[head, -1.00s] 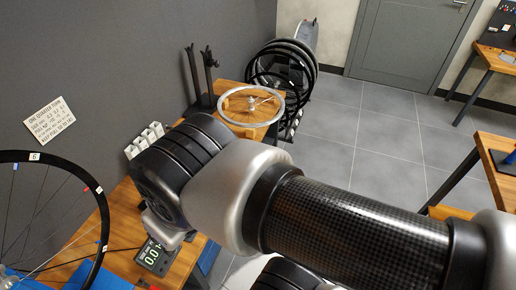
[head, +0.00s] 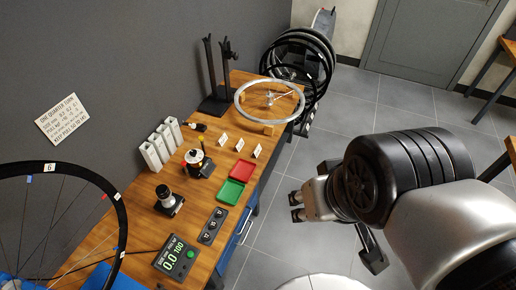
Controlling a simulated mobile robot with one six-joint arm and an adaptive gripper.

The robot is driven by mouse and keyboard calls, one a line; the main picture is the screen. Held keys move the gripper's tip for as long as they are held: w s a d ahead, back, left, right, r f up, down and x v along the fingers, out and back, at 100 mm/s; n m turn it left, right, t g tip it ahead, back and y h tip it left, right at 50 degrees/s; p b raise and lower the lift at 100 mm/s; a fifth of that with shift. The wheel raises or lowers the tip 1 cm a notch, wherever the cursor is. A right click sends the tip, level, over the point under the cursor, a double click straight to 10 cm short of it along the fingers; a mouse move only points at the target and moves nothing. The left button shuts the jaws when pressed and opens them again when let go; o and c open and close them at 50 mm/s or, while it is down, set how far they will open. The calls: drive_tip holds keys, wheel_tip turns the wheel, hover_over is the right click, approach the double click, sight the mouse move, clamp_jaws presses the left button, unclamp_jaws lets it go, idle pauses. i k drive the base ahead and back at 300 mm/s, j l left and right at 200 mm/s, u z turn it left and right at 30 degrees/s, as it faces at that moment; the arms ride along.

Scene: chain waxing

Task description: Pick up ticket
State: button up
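Three small white cards stand in a slanting row on the wooden bench in the head view: a left card (head: 222,139), a middle card (head: 240,145) and a right card (head: 257,151). They look like tickets, but their print is too small to read. My gripper (head: 296,207) is beyond the bench's right edge, over the grey floor, pointing left. Its two dark fingertips are apart with nothing seen between them. It is clear of the cards.
A red tray (head: 242,170) and a green tray (head: 231,192) lie nearer than the cards. A silver wheel rim (head: 269,119) is behind them. A digital gauge (head: 174,257), a black three-part panel (head: 212,226) and white holders (head: 151,156) occupy the bench.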

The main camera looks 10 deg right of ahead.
sight(258, 150)
drive_tip(key=i+l+u, duration=0.1)
drive_tip(key=u, duration=0.25)
drive_tip(key=i+l+u, duration=0.15)
drive_tip(key=u, duration=0.2)
drive_tip(key=i+l+u, duration=0.15)
drive_tip(key=u, duration=0.2)
drive_tip(key=i+l, duration=0.15)
drive_tip(key=l, duration=0.2)
drive_tip(key=i+l+u, duration=0.1)
drive_tip(key=i+l, duration=0.2)
drive_tip(key=l, duration=0.35)
drive_tip(key=i+l+u, duration=0.1)
drive_tip(key=l, duration=0.25)
drive_tip(key=i, duration=0.1)
